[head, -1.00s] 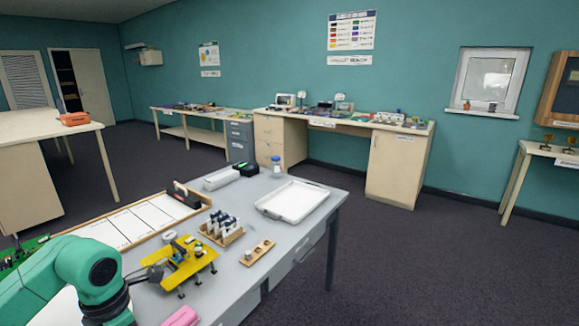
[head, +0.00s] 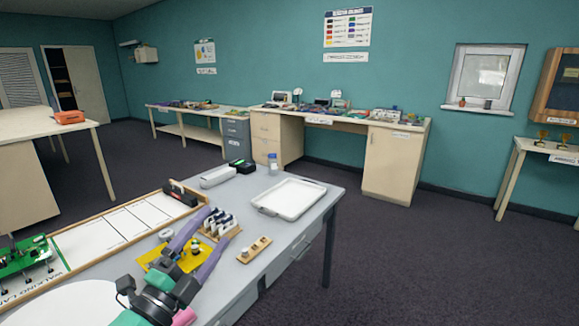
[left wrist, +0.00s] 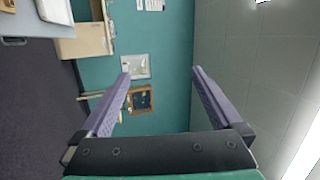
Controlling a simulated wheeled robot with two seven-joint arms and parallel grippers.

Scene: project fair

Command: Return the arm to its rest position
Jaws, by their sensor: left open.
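My left gripper (head: 222,222) is open, with its two purple fingers spread and pointing away across the near table. It shows over the yellow board (head: 158,254) and partly hides it. In the left wrist view the open fingers (left wrist: 161,74) have nothing between them; the teal wall and window lie beyond. The left arm's wrist is at the bottom of the head view. My right gripper is not in view.
The grey table (head: 290,235) holds a white tray (head: 289,198), a wooden rack (head: 222,232) with several pieces, a small wooden block (head: 254,249), a bottle (head: 272,164) and a white panelled board (head: 105,232). Open floor lies right.

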